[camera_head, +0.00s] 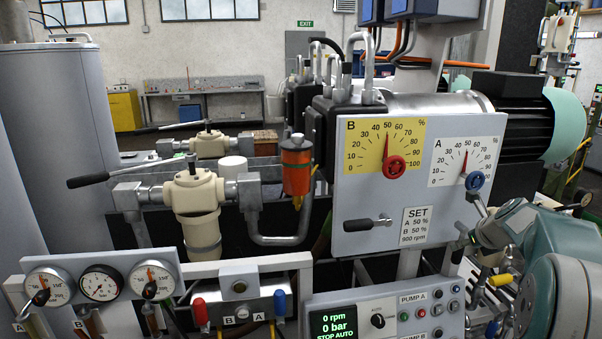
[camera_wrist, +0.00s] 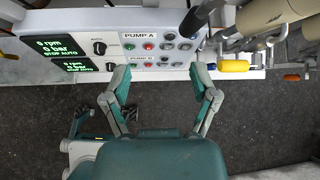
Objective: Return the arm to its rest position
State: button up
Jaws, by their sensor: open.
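My gripper (camera_wrist: 161,85) is open in the wrist view. Its two fingers stand well apart with nothing between them. Beyond the fingers is the control panel (camera_wrist: 165,42) with the PUMP A and PUMP B buttons, and dark floor lies below the panel. In the head view my teal and grey arm (camera_head: 545,235) is folded at the right edge, beside the dial board (camera_head: 360,215). My gripper is only partly visible there, and my arm hides part of it.
A cream filter housing (camera_head: 195,195) with a black-gripped lever stands at the left. Three gauges (camera_head: 100,284) are at the lower left. The orange cylinder (camera_head: 296,168) stands left of the board. A yellow handle (camera_wrist: 233,66) juts out near my right finger in the wrist view.

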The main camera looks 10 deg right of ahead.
jog(key=s+a+r+n+g, duration=0.1)
jog(key=s+a+r+n, duration=0.1)
jog(key=s+a+n, duration=0.4)
jog(key=s+a+r+n+y, duration=0.1)
jog(key=s+a+r+n, duration=0.1)
jog(key=a+n, duration=0.5)
jog(key=s+a+r+n+g, duration=0.1)
jog(key=s+a+r+n, duration=0.2)
jog(key=a, duration=0.6)
jog(key=s+a+f+n, duration=0.2)
jog(key=s+a+n, duration=0.1)
jog(key=s+n, duration=0.3)
jog(key=s+a+f+n, duration=0.2)
jog(key=s+a+n, duration=0.1)
jog(key=s+n, duration=0.3)
jog(key=s+a+f+n+g, duration=0.1)
jog(key=s+a+f+n, duration=0.2)
jog(key=s+n, duration=0.3)
jog(key=s+a, duration=0.1)
jog(key=s, duration=0.2)
jog(key=shift+s+h, duration=0.2)
jog(key=shift+h, duration=0.1)
